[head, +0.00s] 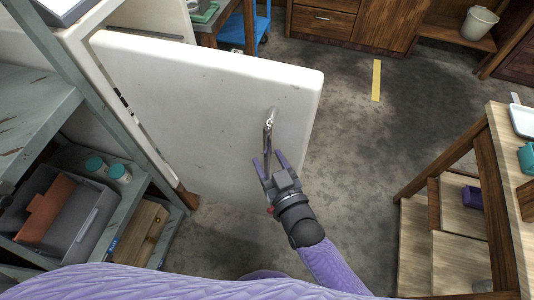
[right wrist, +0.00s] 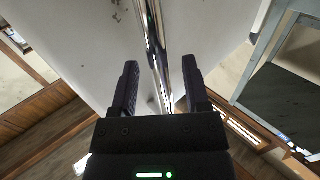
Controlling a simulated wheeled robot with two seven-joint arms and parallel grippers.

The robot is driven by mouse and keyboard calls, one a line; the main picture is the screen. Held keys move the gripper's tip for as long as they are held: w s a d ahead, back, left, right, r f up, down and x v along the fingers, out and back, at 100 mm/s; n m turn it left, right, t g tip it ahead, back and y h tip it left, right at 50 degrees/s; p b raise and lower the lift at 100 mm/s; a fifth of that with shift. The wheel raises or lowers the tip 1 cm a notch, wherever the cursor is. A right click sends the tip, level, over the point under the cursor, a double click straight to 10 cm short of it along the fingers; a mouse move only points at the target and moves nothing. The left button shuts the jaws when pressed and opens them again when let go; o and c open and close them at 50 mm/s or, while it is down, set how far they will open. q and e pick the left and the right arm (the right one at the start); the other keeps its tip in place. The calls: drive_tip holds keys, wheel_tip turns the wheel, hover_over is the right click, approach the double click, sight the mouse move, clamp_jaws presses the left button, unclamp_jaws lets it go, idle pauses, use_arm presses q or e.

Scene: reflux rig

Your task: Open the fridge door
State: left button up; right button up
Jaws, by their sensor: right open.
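The white fridge door (head: 205,110) stands out at an angle from the white fridge body (head: 160,17) behind it at the upper left. A shiny metal bar handle (head: 269,130) is on the door's face near its right edge. My right gripper (head: 270,163) is at the lower end of the handle, with its fingers apart. In the right wrist view the handle (right wrist: 152,45) runs up between the two open fingers (right wrist: 162,90), with space on both sides. The fridge interior is hidden. My left gripper is not in view.
A grey shelf rack (head: 45,105) with jars and a grey bin stands close at the left. A wooden table (head: 497,150) is at the right. Open floor (head: 365,135) lies between the door and table. Wooden cabinets (head: 365,22) stand at the back.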

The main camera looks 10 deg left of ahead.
drive_tip(key=p+v, duration=0.1)
drive_tip(key=v, duration=0.7)
drive_tip(key=shift+s, duration=0.25)
drive_tip(key=shift+d, duration=0.1)
drive_tip(key=s+d+f+g+h, duration=0.2)
drive_tip(key=d+f, duration=0.1)
drive_tip(key=f, duration=0.4)
drive_tip(key=s+d+f+g+h, duration=0.1)
drive_tip(key=d+f+g+h, duration=0.1)
drive_tip(key=f, duration=0.4)
drive_tip(key=s+d+f+m+g+h, duration=0.1)
drive_tip(key=s+d+f+g, duration=0.2)
drive_tip(key=s, duration=0.4)
drive_tip(key=s+d+f+m+g+h+b, duration=0.1)
drive_tip(key=s+d+f+g+h, duration=0.1)
drive_tip(key=s+d+f+g, duration=0.2)
drive_tip(key=s+d+f+m+g+h+b, duration=0.1)
drive_tip(key=s+d+f+g, duration=0.3)
drive_tip(key=s+f, duration=0.4)
drive_tip(key=s+d+h, duration=0.1)
drive_tip(key=s, duration=0.3)
drive_tip(key=shift+w+f, duration=0.1)
drive_tip(key=shift+f, duration=0.05)
